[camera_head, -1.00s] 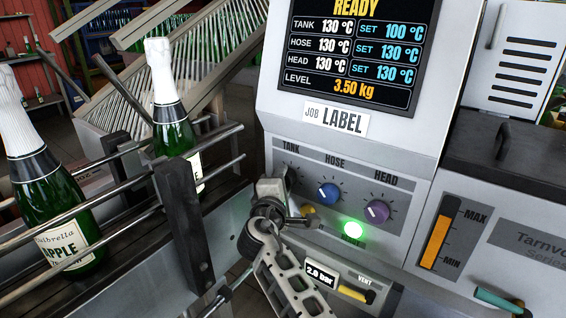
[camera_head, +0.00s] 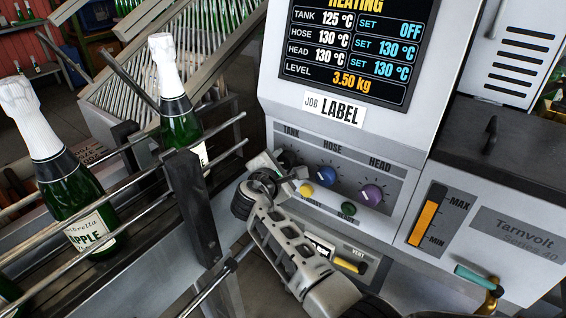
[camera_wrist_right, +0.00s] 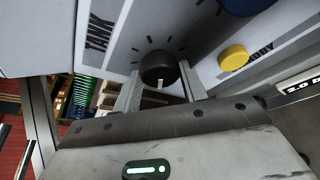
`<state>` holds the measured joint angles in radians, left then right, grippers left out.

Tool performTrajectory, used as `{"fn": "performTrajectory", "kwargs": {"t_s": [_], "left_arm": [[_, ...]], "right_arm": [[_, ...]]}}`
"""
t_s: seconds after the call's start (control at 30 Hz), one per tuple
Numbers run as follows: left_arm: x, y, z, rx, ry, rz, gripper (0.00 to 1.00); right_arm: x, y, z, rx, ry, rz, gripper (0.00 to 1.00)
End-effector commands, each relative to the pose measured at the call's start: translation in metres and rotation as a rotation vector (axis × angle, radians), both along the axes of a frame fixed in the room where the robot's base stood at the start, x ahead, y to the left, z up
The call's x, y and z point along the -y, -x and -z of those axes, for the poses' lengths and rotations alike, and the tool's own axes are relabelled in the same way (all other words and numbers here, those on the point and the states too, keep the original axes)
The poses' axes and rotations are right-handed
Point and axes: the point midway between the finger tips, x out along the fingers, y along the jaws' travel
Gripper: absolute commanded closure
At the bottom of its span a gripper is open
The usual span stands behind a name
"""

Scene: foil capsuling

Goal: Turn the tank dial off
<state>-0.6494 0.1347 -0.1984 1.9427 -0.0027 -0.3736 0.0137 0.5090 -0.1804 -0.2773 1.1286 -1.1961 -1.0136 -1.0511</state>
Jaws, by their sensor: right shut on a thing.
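The tank dial (camera_wrist_right: 158,66) is a dark round knob below the TANK label, with a pale pointer mark facing the gripper in the right wrist view. My right gripper (camera_wrist_right: 160,85) is shut on it, one finger on each side. In the head view, the gripper (camera_head: 282,166) partly hides the dial (camera_head: 287,158). The machine's screen (camera_head: 352,45) reads HEATING, with TANK at 125 °C and its SET value OFF. HOSE and HEAD both read 130 °C, set 130 °C. My left gripper is not in view.
The blue hose dial (camera_head: 326,175) and purple head dial (camera_head: 371,195) sit right of the tank dial. A yellow button (camera_head: 306,190) and an unlit green button (camera_head: 348,209) lie below. Bottles (camera_head: 180,115) stand behind rails at left. A yellow vent lever (camera_head: 350,264) is below the panel.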

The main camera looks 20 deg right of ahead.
Motion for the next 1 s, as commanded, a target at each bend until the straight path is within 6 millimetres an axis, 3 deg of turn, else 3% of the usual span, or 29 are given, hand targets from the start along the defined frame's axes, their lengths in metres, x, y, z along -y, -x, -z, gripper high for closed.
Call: {"fn": "performTrajectory", "kwargs": {"t_s": [0.4, 0.43, 0.5, 0.83, 1.0], "left_arm": [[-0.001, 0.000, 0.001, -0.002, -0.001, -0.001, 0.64], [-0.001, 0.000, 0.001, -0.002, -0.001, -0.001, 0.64], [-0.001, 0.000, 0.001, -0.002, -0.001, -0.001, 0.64], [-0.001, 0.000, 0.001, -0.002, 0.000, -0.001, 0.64], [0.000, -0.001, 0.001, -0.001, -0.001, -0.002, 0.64]], "right_arm": [[0.000, 0.000, 0.000, -0.008, 0.007, -0.001, 0.81], [0.000, 0.000, 0.000, -0.008, 0.007, -0.001, 0.55], [0.000, 0.000, 0.000, -0.007, 0.006, 0.000, 0.36], [-0.002, 0.001, 0.000, -0.006, 0.004, -0.001, 0.36], [-0.017, 0.006, -0.006, -0.006, 0.002, -0.007, 0.36]]}}
